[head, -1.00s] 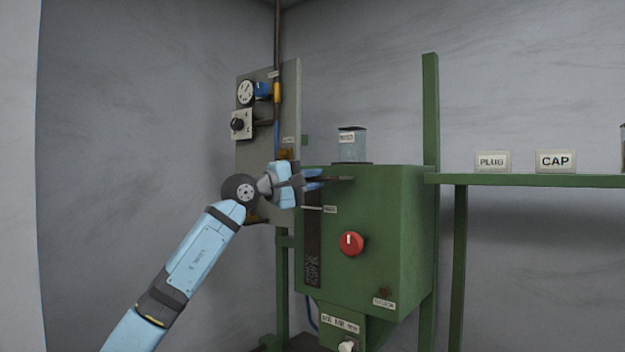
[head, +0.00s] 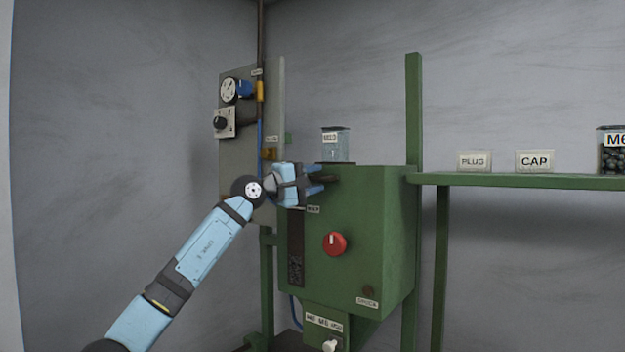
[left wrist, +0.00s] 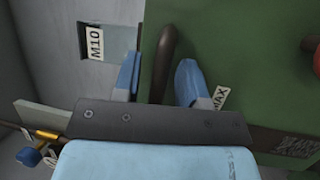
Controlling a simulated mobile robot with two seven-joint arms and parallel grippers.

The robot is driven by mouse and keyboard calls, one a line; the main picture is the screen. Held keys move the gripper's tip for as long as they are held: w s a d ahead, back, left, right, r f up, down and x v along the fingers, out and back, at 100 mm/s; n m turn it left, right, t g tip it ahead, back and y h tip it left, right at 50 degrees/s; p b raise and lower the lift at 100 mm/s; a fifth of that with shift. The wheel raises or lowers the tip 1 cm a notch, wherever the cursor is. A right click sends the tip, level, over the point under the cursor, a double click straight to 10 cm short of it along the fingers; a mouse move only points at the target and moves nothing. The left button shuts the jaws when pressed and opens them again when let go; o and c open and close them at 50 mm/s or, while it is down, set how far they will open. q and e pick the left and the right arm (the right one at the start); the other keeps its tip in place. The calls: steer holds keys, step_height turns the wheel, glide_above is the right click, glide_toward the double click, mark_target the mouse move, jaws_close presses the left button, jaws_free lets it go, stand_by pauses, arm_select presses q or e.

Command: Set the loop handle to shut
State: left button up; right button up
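A dark rounded bar (head: 326,179), which looks like the loop handle, sticks out at the upper front of the green machine (head: 370,230). My left gripper (head: 318,180) is at this bar. In the left wrist view the brown bar (left wrist: 166,50) lies between the two blue fingertips of my left gripper (left wrist: 158,80), with a gap visible on each side. The gripper is open. Part of the bar is hidden behind the fingers in the head view. My right gripper is not in view.
A red knob (head: 334,244) is on the machine's front below the gripper. A clear bin (head: 335,147) stands on top. Behind is a grey panel (head: 240,165) with a gauge (head: 229,90). A green shelf (head: 520,181) runs off to the right.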

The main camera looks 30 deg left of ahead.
arm_select(q)
steer(key=shift+s, duration=0.1)
steer(key=b+v, duration=0.4)
steer(key=v, duration=0.9)
steer(key=shift+s+a+f+b, duration=0.15)
steer(key=shift+s+a+b, duration=0.05)
steer(key=shift+s+b, duration=0.15)
